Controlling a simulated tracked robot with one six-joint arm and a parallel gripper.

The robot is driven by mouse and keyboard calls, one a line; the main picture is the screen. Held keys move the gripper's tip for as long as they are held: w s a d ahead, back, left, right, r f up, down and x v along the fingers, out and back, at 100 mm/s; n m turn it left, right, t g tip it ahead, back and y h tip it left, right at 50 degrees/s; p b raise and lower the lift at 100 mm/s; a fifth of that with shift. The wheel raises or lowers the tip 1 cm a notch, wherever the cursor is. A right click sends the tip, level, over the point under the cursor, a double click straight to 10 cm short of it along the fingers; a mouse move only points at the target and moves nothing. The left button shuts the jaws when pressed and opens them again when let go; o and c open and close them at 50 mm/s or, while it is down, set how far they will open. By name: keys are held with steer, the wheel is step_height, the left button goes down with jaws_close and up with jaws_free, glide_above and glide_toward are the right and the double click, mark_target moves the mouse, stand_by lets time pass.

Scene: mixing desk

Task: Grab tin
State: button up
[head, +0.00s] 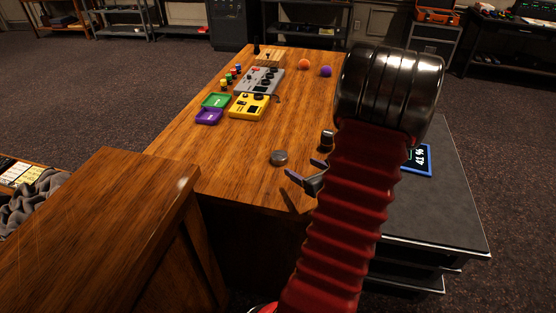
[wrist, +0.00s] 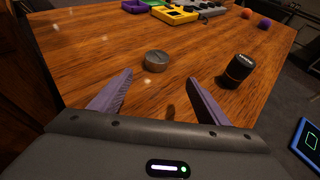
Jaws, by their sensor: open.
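A small round grey metal tin (head: 279,158) lies flat near the front edge of the wooden desk (head: 190,140). In the wrist view the tin (wrist: 156,61) sits beyond my fingertips, a little left of the middle between them. My gripper (head: 305,172) is open and empty at the desk's front edge, just to the right of and nearer than the tin. In the wrist view both purple fingers of my gripper (wrist: 163,88) are spread apart, and neither touches the tin. My red arm hides part of the desk's right side in the head view.
A dark cylinder (wrist: 236,70) with an orange band stands right of the tin. Further back are a yellow box (head: 250,106), a purple tray (head: 209,117) and a green tray (head: 216,101). A blue-framed display (head: 418,159) is at the right. Wood around the tin is clear.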

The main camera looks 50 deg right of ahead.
glide_toward(282, 158)
steer(key=shift+d+x, duration=0.15)
steer(key=shift+x, duration=1.15)
steer(key=shift+d+x, duration=0.2)
steer(key=shift+x, duration=1.1)
steer(key=shift+s+f, duration=0.1)
steer(key=shift+s, duration=0.05)
steer(key=shift+a+x, duration=0.15)
steer(key=shift+x, duration=1.15)
steer(key=shift+a+x, duration=0.15)
steer(key=shift+x, duration=1.15)
steer(key=c, duration=1.1)
steer(key=shift+r, duration=5)
